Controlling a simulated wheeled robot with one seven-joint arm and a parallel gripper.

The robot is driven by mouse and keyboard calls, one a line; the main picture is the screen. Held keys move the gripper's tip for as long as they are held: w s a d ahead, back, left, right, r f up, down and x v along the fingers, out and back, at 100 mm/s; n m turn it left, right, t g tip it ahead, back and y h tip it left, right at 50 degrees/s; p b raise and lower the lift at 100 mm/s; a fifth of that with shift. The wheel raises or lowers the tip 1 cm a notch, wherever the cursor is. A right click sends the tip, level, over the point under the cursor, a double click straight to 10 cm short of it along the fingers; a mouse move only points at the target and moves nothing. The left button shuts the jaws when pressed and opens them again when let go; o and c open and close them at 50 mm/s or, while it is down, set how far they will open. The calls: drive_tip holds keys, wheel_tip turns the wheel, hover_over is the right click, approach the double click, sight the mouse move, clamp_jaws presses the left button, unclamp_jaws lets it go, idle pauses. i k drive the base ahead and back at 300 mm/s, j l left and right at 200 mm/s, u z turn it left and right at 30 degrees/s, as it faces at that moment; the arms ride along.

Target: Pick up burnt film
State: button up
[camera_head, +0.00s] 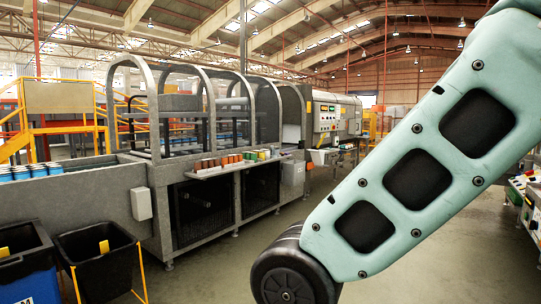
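I cannot make out any burnt film in this view; it may be hidden, out of frame or too small to tell. A long grey machine with arched guard frames (206,105) stands at the left and middle. My own pale green arm link fills the right side and hides part of the floor and the hall behind. My gripper is outside the view, so what it holds does not show.
A narrow shelf (208,173) on the machine's front bears several small brown, orange and green items (232,159). A black bin (100,268) and a blue bin (28,275) stand at the lower left. Yellow stairs (18,143) are behind. Floor (215,262) before the machine is clear.

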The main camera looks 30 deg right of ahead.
sight(274, 151)
drive_tip(key=i+u, duration=0.25)
drive_tip(key=i+z, duration=0.25)
drive_tip(key=i, duration=0.4)
drive_tip(key=i+z, duration=0.25)
drive_tip(key=i, duration=0.35)
drive_tip(key=i+j+z, duration=0.25)
drive_tip(key=i, duration=0.4)
drive_tip(key=i+l+z, duration=0.15)
drive_tip(key=i+z, duration=0.15)
drive_tip(key=i, duration=0.45)
drive_tip(key=i+z, duration=0.3)
drive_tip(key=i, duration=0.45)
drive_tip(key=i+j+z, duration=0.3)
drive_tip(key=i, duration=0.4)
drive_tip(key=i+u, duration=0.15)
drive_tip(key=i, duration=0.35)
drive_tip(key=i+u, duration=0.2)
drive_tip(key=i, duration=0.35)
drive_tip(key=i+u, duration=0.15)
drive_tip(key=i, duration=0.35)
drive_tip(key=i+l+u, duration=0.15)
drive_tip(key=i, duration=0.35)
drive_tip(key=i+u, duration=0.3)
drive_tip(key=i, duration=0.25)
drive_tip(key=i+l+u, duration=0.15)
drive_tip(key=i+u, duration=0.15)
drive_tip(key=i, duration=0.2)
drive_tip(key=i+l+u, duration=0.3)
drive_tip(key=i, duration=0.2)
